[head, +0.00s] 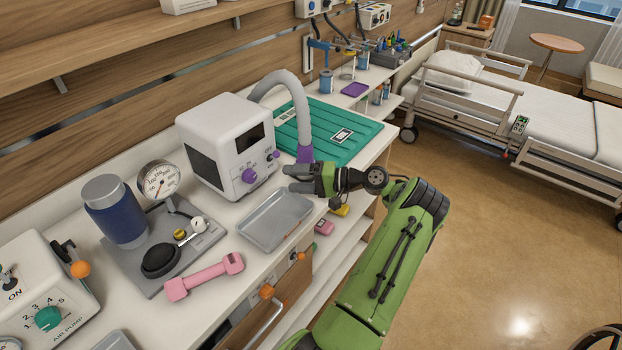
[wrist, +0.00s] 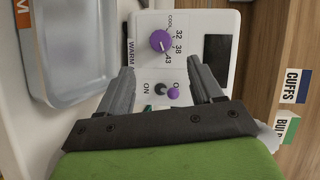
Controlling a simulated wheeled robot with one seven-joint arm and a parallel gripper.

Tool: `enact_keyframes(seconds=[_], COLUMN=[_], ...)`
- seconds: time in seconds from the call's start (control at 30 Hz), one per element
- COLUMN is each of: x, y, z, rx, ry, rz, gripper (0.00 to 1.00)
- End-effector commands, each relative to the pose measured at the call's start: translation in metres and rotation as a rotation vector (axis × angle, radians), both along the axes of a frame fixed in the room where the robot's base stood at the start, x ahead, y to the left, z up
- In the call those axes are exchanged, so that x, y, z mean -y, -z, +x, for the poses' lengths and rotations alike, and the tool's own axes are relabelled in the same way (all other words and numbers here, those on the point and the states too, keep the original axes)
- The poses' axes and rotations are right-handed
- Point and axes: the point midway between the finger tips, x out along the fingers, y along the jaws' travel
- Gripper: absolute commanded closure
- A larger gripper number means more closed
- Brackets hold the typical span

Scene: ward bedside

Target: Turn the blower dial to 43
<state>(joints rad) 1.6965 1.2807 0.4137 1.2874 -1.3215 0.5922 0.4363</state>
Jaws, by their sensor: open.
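The blower is a white box (head: 215,115) with a dark screen, standing on the counter in the head view. Its purple dial (head: 249,175) is on the front face and also shows in the wrist view (wrist: 161,41). Around the dial are COOL, 32, 38, 43 and WARM. A small white mark on the dial lies on the side towards 43; its exact setting is too small to read. My gripper (head: 288,179) is open and empty, to the right of the dial in the head view. In the wrist view its fingers (wrist: 160,66) point at the panel, apart from the dial.
A purple-tipped ON/OFF switch (wrist: 173,94) sits beside the dial, between my fingers in the picture. A grey hose (head: 292,92) curves down beside my gripper. A metal tray (head: 273,222) lies in front of the blower, a green mat (head: 352,138) behind the gripper.

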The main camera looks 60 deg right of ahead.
Motion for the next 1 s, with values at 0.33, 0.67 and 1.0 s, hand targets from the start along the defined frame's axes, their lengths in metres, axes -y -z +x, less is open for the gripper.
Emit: enact_keyframes(seconds=[0.33,0.67,1.0], x=[0.018,0.018,0.01], y=[-0.007,-0.007,-0.012], z=[-0.048,-0.048,-0.035], rx=[0.001,-0.001,-0.031], ry=[0.0,-0.001,-0.034], rz=[0.001,0.001,-0.014], gripper=[0.35,0.35,0.35])
